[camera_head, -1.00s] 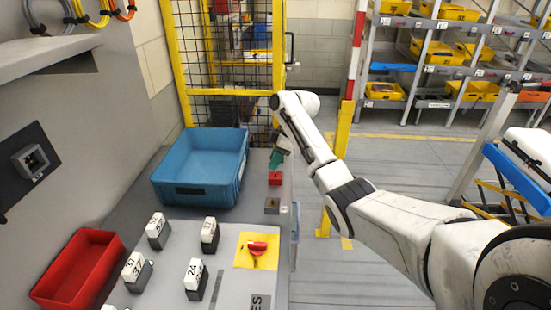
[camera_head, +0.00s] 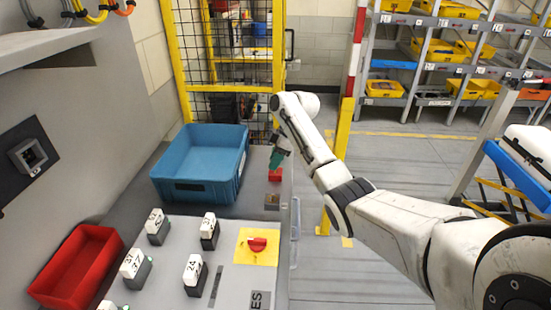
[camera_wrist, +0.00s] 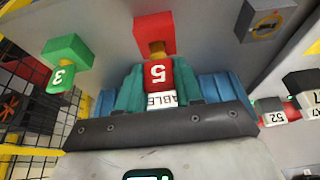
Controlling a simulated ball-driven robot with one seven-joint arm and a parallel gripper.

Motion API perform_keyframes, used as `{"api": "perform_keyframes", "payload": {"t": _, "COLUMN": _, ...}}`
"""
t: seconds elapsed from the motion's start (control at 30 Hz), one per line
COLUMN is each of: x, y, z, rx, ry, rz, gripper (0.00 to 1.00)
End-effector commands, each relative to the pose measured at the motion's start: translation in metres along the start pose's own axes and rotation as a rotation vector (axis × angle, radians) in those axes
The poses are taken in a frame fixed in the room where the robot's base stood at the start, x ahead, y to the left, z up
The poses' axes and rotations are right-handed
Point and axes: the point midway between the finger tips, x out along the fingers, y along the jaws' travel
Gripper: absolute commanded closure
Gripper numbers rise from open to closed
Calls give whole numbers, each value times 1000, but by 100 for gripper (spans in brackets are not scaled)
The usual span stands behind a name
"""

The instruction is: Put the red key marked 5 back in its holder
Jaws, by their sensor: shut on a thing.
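The red key marked 5 (camera_wrist: 158,73) is between the teal fingers of my gripper (camera_wrist: 157,88) in the wrist view, and they are shut on it. A brass piece at its far end meets a red block (camera_wrist: 153,31), which looks like its holder. I cannot tell how far the brass piece is in. A white label partly reading "ABLE" (camera_wrist: 160,99) shows below the 5. In the head view my gripper (camera_head: 277,158) is low over the bench's right edge, close to a red block (camera_head: 275,174); the key itself cannot be made out there.
A green block with a key marked 3 (camera_wrist: 66,55) is left of the red one in the wrist view. A blue bin (camera_head: 200,190), a red tray (camera_head: 75,268), several numbered switches (camera_head: 195,275) and a red knob on yellow (camera_head: 257,245) share the bench. Yellow mesh fencing stands behind.

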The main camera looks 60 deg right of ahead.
Motion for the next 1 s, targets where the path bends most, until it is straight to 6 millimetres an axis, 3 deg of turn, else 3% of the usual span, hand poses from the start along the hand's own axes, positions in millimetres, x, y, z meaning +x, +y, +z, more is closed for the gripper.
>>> {"api": "perform_keyframes", "payload": {"t": 0.83, "x": 18, "y": 0, "z": 8, "rx": 1, "ry": 0, "rz": 0, "gripper": 99}}
{"api": "perform_keyframes", "payload": {"t": 0.87, "x": 17, "y": 0, "z": 7, "rx": 0, "ry": 0, "rz": 0, "gripper": 62}}
{"api": "perform_keyframes", "payload": {"t": 1.0, "x": 17, "y": 0, "z": 7, "rx": 0, "ry": 0, "rz": 0, "gripper": 48}}
